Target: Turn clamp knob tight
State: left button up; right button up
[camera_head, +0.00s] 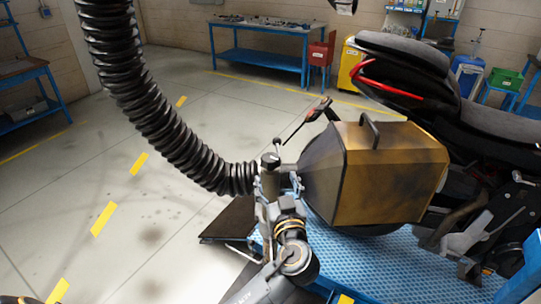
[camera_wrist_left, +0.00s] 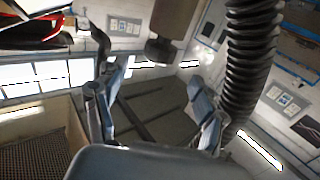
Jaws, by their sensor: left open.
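The clamp knob (camera_head: 270,159) is a small dark round cap on top of a grey upright clamp post, where the black hose meets the neck of the brass-coloured hood (camera_head: 385,172). My left gripper (camera_head: 275,197) reaches up from below, close to the post, and partly hides the clamp. In the left wrist view its two fingers (camera_wrist_left: 152,112) are spread apart with nothing between them. A blurred grey-brown cylindrical part (camera_wrist_left: 165,50), seemingly of the clamp, shows beyond the fingertips, apart from them. Whether the fingers touch the clamp cannot be told. My right gripper is not in view.
The ribbed black hose (camera_head: 165,125) hangs from the upper left; it also shows in the left wrist view (camera_wrist_left: 248,65). A motorcycle (camera_head: 470,105) stands on a blue lift (camera_head: 370,262) to the right. A blue workbench (camera_head: 265,40) is at the back. The left floor is clear.

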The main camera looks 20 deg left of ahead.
aim_at(272, 166)
pick_arm(q)
jog(key=p+x, duration=0.3)
jog(key=x, duration=0.5)
jog(key=shift+r, duration=0.1)
jog(key=shift+w+a, duration=0.3)
jog(key=shift+w, duration=0.15)
jog(key=c, duration=1.2)
